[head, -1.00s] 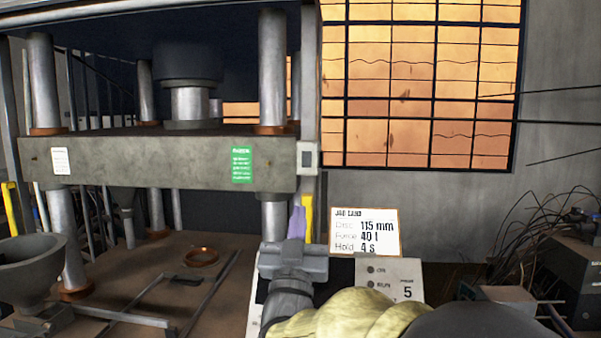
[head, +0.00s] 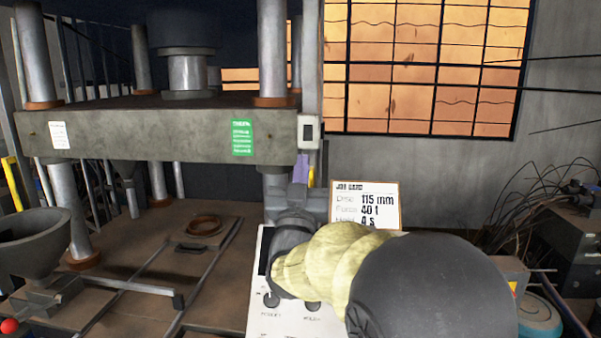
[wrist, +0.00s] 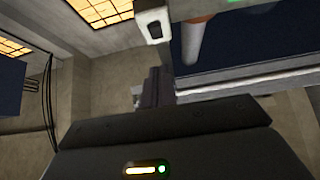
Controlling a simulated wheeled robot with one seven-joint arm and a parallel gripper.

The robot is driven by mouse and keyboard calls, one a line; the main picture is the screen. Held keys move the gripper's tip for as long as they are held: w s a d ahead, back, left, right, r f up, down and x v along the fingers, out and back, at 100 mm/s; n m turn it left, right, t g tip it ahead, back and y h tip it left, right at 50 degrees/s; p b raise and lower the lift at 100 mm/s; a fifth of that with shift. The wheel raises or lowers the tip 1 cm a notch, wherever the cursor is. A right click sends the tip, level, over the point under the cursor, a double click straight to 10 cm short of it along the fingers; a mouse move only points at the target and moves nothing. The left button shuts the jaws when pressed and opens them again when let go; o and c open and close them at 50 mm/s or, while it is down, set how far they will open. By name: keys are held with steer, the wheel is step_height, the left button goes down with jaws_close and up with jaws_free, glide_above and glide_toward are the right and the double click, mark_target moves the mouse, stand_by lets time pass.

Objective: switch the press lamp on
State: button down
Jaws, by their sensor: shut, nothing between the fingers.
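A small white switch box with a dark rocker (head: 308,131) is fixed to the right upright of the press, at the end of the grey crossbeam (head: 160,137). The switch also shows at the top of the wrist view (wrist: 154,28). I cannot tell which way its rocker is set. My gripper (head: 301,163) is upright just below the switch, its lilac fingers shut and empty. In the wrist view the fingers (wrist: 152,80) point up towards the switch, with a gap between them in the picture. No lit lamp can be made out.
A job card (head: 365,205) stands right of my gripper, behind a white control panel (head: 270,322) partly hidden by my arm. A grey bowl (head: 35,245) stands at left. Cables and dark boxes (head: 575,225) are at right.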

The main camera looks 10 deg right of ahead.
mark_target(308, 136)
steer(key=w+p, duration=0.1)
steer(key=w, duration=0.1)
steer(key=w+d+r+p, duration=0.1)
steer(key=w, duration=0.1)
steer(key=w+d+r+p, duration=0.1)
steer(key=w+p, duration=0.1)
steer(key=shift+w+r, duration=0.15)
steer(key=shift+r, duration=0.05)
steer(key=shift+w+d+f, duration=0.1)
steer(key=shift+w+f, duration=0.05)
steer(key=shift+w, duration=0.15)
steer(key=shift+f+b, duration=0.2)
steer(key=shift+b, duration=0.25)
steer(key=shift+w+d+f+t+b, duration=0.1)
steer(key=shift+w+f+t+b, duration=0.15)
steer(key=shift+b, duration=0.75)
steer(key=shift+r+p, duration=0.35)
steer(key=shift+p, duration=0.1)
steer(key=shift+s+f, duration=0.1)
